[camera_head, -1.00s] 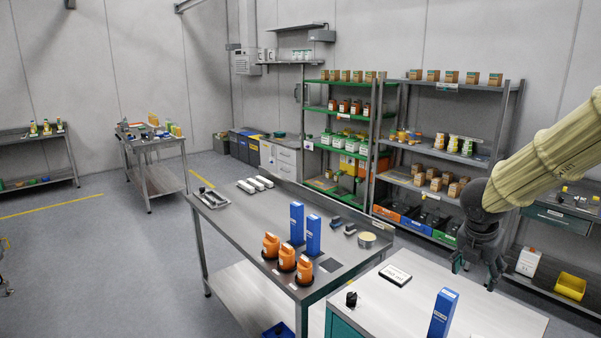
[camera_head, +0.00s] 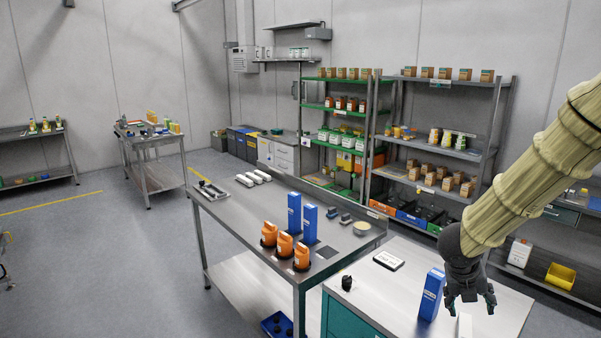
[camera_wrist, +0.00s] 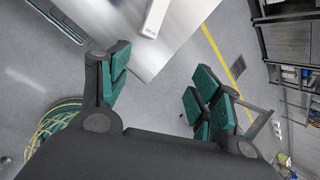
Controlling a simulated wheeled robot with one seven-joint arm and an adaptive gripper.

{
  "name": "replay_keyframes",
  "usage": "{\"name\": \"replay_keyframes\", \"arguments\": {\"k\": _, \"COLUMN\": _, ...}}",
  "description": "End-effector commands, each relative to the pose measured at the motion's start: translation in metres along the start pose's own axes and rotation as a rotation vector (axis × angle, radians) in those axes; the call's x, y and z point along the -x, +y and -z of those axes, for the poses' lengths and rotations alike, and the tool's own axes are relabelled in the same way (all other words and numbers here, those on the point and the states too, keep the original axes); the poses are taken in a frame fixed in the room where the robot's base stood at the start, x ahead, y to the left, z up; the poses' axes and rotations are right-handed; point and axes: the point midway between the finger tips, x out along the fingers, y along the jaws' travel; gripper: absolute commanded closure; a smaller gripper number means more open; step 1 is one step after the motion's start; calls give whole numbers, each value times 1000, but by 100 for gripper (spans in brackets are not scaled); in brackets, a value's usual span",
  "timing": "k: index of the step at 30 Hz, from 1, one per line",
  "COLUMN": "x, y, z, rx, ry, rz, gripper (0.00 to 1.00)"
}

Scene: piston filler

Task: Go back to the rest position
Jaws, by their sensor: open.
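My gripper (camera_head: 470,300) hangs from my sleeved arm at the right of the head view, over the right part of the near bench (camera_head: 395,296). Its fingers are spread, with nothing between them. In the wrist view my gripper (camera_wrist: 160,95) is open with its green pads apart, and the bench corner and grey floor show beyond. A blue box (camera_head: 431,295) stands upright on the near bench just left of my gripper. A white box (camera_head: 464,326) shows partly at the bottom edge below the fingers. A white box also shows in the wrist view (camera_wrist: 156,18).
A sign plate (camera_head: 388,260) and a small black object (camera_head: 346,283) lie on the near bench. The long steel table (camera_head: 235,215) carries orange bottles (camera_head: 285,244) and two blue boxes (camera_head: 310,224). Stocked shelves (camera_head: 440,145) stand behind. The floor at left (camera_head: 110,270) is open.

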Motion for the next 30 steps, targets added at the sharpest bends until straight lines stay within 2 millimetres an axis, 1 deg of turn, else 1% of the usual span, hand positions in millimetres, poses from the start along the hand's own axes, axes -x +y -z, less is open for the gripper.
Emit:
{"name": "replay_keyframes", "arguments": {"k": 1, "x": -17, "y": 6, "z": 10, "rx": 87, "ry": 4, "rz": 17, "gripper": 36}}
{"name": "replay_keyframes", "arguments": {"k": 2, "x": -25, "y": 8, "z": 15, "rx": 145, "ry": 3, "rz": 26, "gripper": 36}}
{"name": "replay_keyframes", "arguments": {"k": 5, "x": -57, "y": 19, "z": 39, "rx": 385, "ry": 3, "rz": 59, "gripper": 36}}
{"name": "replay_keyframes", "arguments": {"k": 9, "x": -100, "y": 36, "z": 74, "rx": 747, "ry": 4, "rz": 89, "gripper": 36}}
{"name": "replay_keyframes", "arguments": {"k": 11, "x": -117, "y": 44, "z": 90, "rx": 902, "ry": 3, "rz": 96, "gripper": 36}}
{"name": "replay_keyframes", "arguments": {"k": 15, "x": -155, "y": 65, "z": 131, "rx": 1264, "ry": 1, "rz": 94, "gripper": 36}}
{"name": "replay_keyframes", "arguments": {"k": 17, "x": -170, "y": 74, "z": 150, "rx": 1420, "ry": -3, "rz": 85, "gripper": 36}}
{"name": "replay_keyframes", "arguments": {"k": 20, "x": -193, "y": 91, "z": 184, "rx": 1677, "ry": -16, "rz": 61, "gripper": 36}}
{"name": "replay_keyframes", "arguments": {"k": 21, "x": -202, "y": 98, "z": 199, "rx": 1780, "ry": -23, "rz": 47, "gripper": 36}}
{"name": "replay_keyframes", "arguments": {"k": 23, "x": -214, "y": 108, "z": 221, "rx": 1931, "ry": -39, "rz": 23, "gripper": 36}}
{"name": "replay_keyframes", "arguments": {"k": 24, "x": -222, "y": 115, "z": 238, "rx": 2031, "ry": -51, "rz": 4, "gripper": 36}}
{"name": "replay_keyframes", "arguments": {"k": 26, "x": -232, "y": 125, "z": 262, "rx": 2181, "ry": -76, "rz": -28, "gripper": 36}}
{"name": "replay_keyframes", "arguments": {"k": 27, "x": -238, "y": 132, "z": 279, "rx": 2278, "ry": -95, "rz": -52, "gripper": 36}}
{"name": "replay_keyframes", "arguments": {"k": 29, "x": -246, "y": 142, "z": 306, "rx": 2424, "ry": -130, "rz": -93, "gripper": 36}}
{"name": "replay_keyframes", "arguments": {"k": 30, "x": -251, "y": 148, "z": 324, "rx": 2518, "ry": -158, "rz": -121, "gripper": 36}}
